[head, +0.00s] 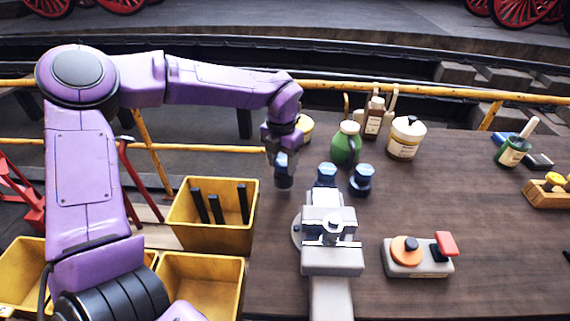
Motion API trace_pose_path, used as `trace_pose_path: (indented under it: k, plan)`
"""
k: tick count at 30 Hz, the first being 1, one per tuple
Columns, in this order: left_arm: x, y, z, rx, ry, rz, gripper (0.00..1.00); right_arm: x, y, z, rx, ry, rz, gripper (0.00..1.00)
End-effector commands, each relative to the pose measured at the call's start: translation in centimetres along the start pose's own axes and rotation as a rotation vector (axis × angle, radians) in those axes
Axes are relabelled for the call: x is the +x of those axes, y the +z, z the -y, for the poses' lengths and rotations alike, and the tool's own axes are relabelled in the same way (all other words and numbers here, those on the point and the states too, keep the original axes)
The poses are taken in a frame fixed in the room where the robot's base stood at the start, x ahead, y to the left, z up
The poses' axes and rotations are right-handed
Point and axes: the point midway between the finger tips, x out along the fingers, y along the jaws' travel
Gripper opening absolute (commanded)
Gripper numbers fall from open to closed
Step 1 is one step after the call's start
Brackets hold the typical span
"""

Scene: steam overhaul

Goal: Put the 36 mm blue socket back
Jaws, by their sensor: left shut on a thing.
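My left gripper (280,157) is at the left end of the bench, pointing down. It is shut on a dark blue and grey socket (284,180), held upright close to the bench top; I cannot tell if it touches the wood. Two more blue sockets stand upright to its right: one socket (327,174) behind the vise and another socket (362,180) beside it. Size marks are too small to read. My right gripper is not in view.
A grey vise (332,262) stands in front of the sockets. A green jug (345,146), bottles (373,115) and a cream tub (406,139) stand behind. Yellow bins (213,238) are at left. A grey device with a red handle (418,262) is at right. The bench's right middle is clear.

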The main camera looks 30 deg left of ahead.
Motion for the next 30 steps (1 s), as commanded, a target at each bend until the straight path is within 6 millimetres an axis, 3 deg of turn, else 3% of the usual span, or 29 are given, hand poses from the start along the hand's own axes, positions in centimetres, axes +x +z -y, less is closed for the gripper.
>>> trace_pose_path:
  k: [3, 9, 10, 12, 23, 30]
  plan:
    - [1.8, 0.7, 0.0, 0.000, 0.003, -0.008, 0.00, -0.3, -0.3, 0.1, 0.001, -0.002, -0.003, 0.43]
    - [2.4, 0.8, 0.0, 0.000, 0.002, -0.012, 0.00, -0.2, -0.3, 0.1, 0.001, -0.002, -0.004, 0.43]
    - [2.5, 0.8, -0.1, -0.001, 0.002, -0.014, 0.56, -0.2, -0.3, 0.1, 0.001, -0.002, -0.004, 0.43]
    - [2.5, 0.8, -0.1, -0.001, 0.002, -0.014, 0.78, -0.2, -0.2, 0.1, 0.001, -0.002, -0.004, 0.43]
    - [1.9, 1.0, -0.1, 0.000, 0.002, -0.012, 0.78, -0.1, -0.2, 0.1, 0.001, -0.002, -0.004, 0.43]
    - [-3.6, 1.1, 0.0, -0.001, 0.002, -0.007, 0.78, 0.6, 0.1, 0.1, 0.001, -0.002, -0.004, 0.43]
